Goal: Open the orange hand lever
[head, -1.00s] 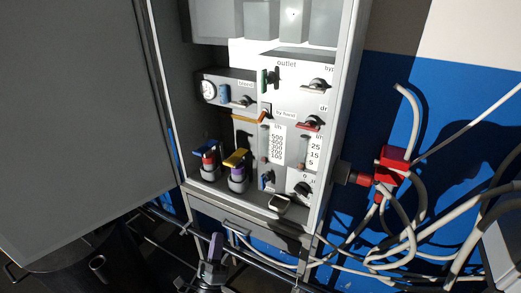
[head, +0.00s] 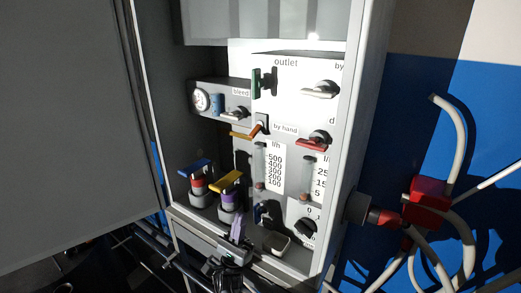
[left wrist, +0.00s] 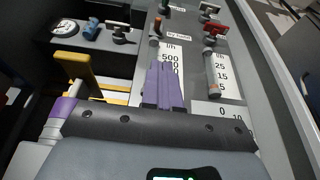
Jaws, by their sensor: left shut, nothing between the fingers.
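The orange hand lever (head: 243,133) sticks out to the left beside the "by hand" label on the cabinet's panel in the head view. My left gripper (head: 239,216) is shut and empty, with purple fingers. It is low at the cabinet front, below the orange lever and apart from it, close to the yellow-handled purple valve (head: 228,193). In the left wrist view the shut fingers (left wrist: 162,68) point up toward the panel, over the flow scale. My right gripper is not in view.
A blue-handled red valve (head: 196,178) stands left of the purple one. Red (head: 313,142) and green (head: 257,83) levers are on the same panel. The open cabinet door (head: 65,130) fills the left. A red connector with grey hoses (head: 428,200) is outside, right.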

